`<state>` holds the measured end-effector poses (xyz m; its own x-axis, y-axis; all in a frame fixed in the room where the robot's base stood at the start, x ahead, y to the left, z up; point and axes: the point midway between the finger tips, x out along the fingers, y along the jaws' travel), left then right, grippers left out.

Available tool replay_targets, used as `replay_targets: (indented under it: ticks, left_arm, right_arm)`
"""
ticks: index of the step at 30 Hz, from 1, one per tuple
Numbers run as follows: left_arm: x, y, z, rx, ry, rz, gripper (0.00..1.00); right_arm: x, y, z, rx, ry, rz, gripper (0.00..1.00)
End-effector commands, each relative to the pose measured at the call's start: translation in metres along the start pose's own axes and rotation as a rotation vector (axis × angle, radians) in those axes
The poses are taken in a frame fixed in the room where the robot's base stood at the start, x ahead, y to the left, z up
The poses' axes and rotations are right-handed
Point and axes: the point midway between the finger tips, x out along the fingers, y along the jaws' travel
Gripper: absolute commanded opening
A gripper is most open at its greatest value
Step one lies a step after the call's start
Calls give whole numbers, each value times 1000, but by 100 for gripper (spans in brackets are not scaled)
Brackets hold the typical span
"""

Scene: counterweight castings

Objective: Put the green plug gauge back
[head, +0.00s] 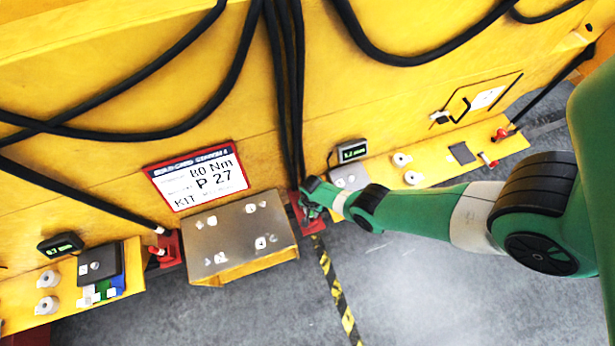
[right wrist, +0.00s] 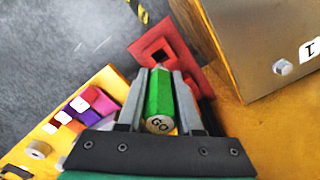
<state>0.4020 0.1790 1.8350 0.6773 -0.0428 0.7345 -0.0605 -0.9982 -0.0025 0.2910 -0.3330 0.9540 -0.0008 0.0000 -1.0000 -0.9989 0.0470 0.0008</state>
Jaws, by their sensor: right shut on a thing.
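My right gripper (head: 310,202) is shut on the green plug gauge (right wrist: 160,103), whose near end face reads "GO". The two grey fingers (right wrist: 160,82) clasp its sides in the right wrist view. The gauge points at a red square holder (right wrist: 184,53) with a dark square opening. The far tip appears at the opening's edge; I cannot tell whether it is inside. In the head view the holder (head: 297,213) is partly covered by the gripper, and the gauge is too small to make out clearly. My left gripper is not in view.
A metal-topped block (head: 238,235) with several small pegs stands close beside the holder. Yellow shelves with white rings (head: 412,177) and digital displays (head: 352,150) lie on both sides. Black hoses (head: 283,90) hang above. A card (head: 197,176) reads "P 27". The grey floor in front is open.

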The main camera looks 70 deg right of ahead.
Motion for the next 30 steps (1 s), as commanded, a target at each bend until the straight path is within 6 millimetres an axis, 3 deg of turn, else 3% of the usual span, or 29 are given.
replay_targets:
  ticks: [30]
  left_arm:
    - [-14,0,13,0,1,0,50]
  right_arm:
    - [19,-1,0,0,0,-1,0]
